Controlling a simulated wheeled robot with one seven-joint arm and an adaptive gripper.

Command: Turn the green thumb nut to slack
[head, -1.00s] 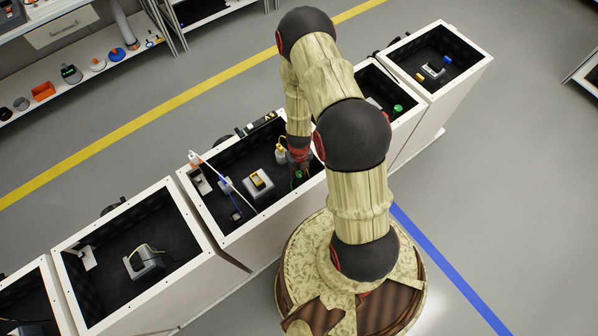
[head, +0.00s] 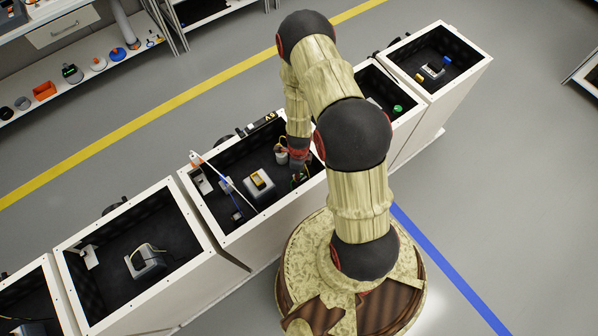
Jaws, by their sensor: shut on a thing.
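My gripper (head: 298,174) is low inside the open-topped cabinet (head: 222,237) in the middle of the row, at its right end. Its dark fingers point down and are shut on the green thumb nut (head: 294,182). Only a small trace of green shows, as the fingers hide most of the nut. How far the nut is turned cannot be seen.
A grey block with a yellow part (head: 259,181) stands left of my gripper. A small grey cylinder (head: 281,157) is close by on the upper left. A blue rod (head: 230,190) crosses the left side. Another green knob (head: 398,109) sits in the neighbouring cabinet.

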